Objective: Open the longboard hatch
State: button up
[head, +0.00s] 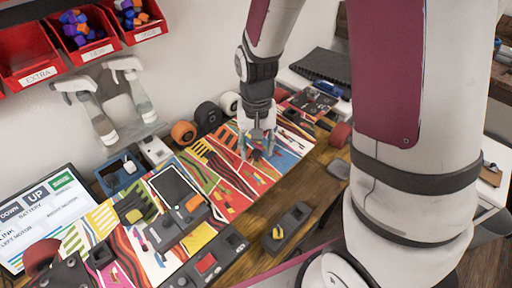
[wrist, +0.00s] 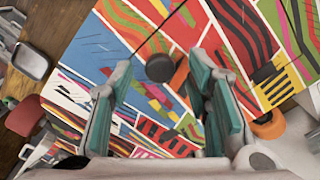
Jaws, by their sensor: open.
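The longboard (head: 222,189) is a long deck with a multicoloured pattern, lying diagonally across the workbench. In the wrist view its patterned deck (wrist: 100,45) fills most of the picture, with thin dark seams across it. A dark round knob (wrist: 160,67) stands on the deck, just beyond and between my fingertips in that view. I cannot tell exactly where the hatch edges run. My gripper (head: 257,150) is over the far part of the board, pointing down. Its teal-padded fingers (wrist: 161,85) are apart with nothing held between them. I cannot tell the height left above the knob.
Black (head: 208,116) and orange (head: 184,132) wheels line the board's far side. A device with a blank screen (head: 177,188) and a dark tool (head: 287,227) lie nearer. Spray bottles (head: 90,110) and red bins (head: 30,62) are on the wall. A monitor (head: 45,215) stands left.

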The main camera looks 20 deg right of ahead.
jog(key=shift+f, duration=0.35)
grip_shut()
jog(key=shift+r, duration=0.15)
